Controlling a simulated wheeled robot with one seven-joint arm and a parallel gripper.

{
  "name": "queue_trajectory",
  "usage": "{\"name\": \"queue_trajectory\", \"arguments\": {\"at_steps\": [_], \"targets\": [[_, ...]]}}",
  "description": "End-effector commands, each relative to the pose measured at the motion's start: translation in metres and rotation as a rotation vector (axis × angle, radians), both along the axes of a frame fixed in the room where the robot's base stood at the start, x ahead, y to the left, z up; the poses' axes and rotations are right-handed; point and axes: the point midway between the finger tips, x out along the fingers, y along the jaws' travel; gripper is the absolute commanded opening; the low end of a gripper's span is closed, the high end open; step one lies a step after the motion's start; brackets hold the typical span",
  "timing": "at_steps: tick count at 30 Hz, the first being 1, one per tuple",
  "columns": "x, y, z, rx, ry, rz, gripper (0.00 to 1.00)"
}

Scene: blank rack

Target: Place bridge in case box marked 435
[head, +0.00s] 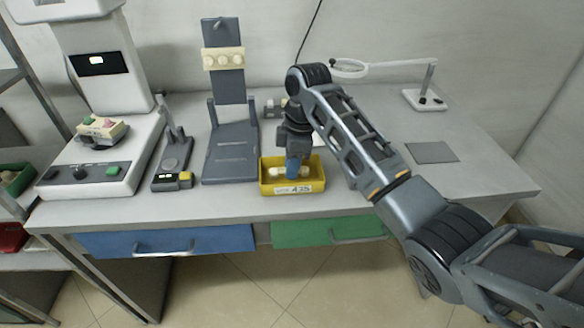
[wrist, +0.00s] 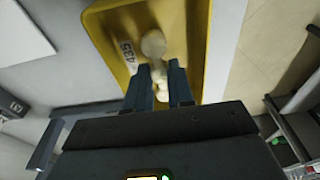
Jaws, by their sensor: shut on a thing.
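The yellow case box (head: 264,186) stands near the table's front edge, with a front label reading 435. The label also shows on the box in the wrist view (wrist: 98,18). My gripper (head: 292,176) points down into this box. In the wrist view its two fingers (wrist: 162,82) are shut on the cream bridge (wrist: 153,45), which has rounded lumps and lies within the box walls. The bridge shows on both sides of the fingers in the head view (head: 306,171). Its middle is hidden by the fingers, and I cannot tell whether it touches the floor.
A dark stand (head: 228,85) holding a cream piece with round knobs (head: 223,58) is behind left. A small device (head: 172,170) and a white machine (head: 100,155) stand further left. A magnifier lamp (head: 425,98) and a flat grey pad (head: 431,152) are right, with clear table around.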

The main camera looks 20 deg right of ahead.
Motion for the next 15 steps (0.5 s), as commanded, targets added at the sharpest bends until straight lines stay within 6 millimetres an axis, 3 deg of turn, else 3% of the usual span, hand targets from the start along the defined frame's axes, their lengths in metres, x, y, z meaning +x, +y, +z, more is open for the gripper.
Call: {"name": "queue_trajectory", "arguments": {"at_steps": [3,14,15], "targets": [[-0.0005,-0.0003,-0.0128,-0.001,0.001,-0.001,0.00],[-0.0004,-0.0001,-0.0165,0.000,0.000,-0.001,0.00],[-0.0003,-0.0001,-0.0160,0.000,0.000,0.000,0.25]]}}
